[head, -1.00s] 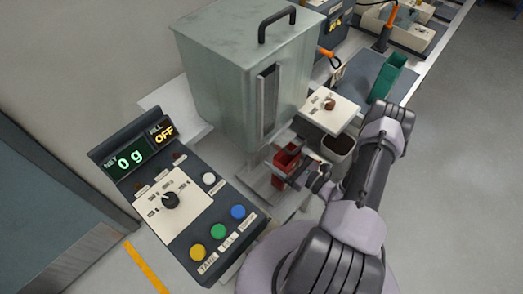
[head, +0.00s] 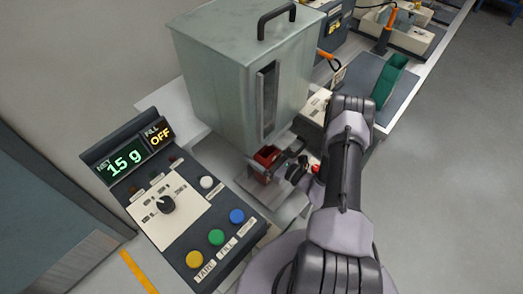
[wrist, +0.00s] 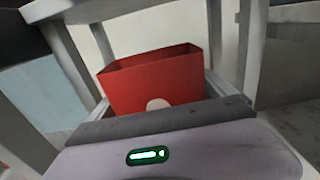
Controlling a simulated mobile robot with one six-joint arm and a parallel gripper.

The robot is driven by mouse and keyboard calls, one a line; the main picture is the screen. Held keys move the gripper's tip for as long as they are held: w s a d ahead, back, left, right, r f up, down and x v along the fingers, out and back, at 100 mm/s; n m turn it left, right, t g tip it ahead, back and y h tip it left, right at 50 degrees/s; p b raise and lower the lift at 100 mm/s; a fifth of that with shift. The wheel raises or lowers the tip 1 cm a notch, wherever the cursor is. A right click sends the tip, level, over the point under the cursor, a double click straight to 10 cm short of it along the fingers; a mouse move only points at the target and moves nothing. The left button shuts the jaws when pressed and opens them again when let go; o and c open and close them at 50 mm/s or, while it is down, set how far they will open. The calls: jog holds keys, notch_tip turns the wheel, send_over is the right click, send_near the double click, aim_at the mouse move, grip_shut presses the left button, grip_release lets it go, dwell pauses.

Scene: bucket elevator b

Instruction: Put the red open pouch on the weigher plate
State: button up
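The red open pouch (head: 267,157) stands upright under the grey hopper housing, apparently on the weigher plate (head: 249,178), a pale surface partly hidden by the pouch and my gripper. The pouch also shows in the wrist view (wrist: 152,80), directly ahead of the palm, with its open mouth up and a pale round mark low on its front. My gripper (head: 288,168) is just to the right of the pouch, its fingers apart. The display (head: 126,161) reads NET 15 g.
The control panel (head: 180,212) with a dial and coloured buttons lies at left. The tall grey hopper housing (head: 235,80) stands close behind the pouch. A green scoop-like container (head: 389,80) stands at back right. Floor at right is clear.

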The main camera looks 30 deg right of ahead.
jog(key=shift+r, duration=0.15)
jog(key=p+v, duration=0.3)
jog(key=v, duration=0.9)
jog(key=shift+r, duration=0.15)
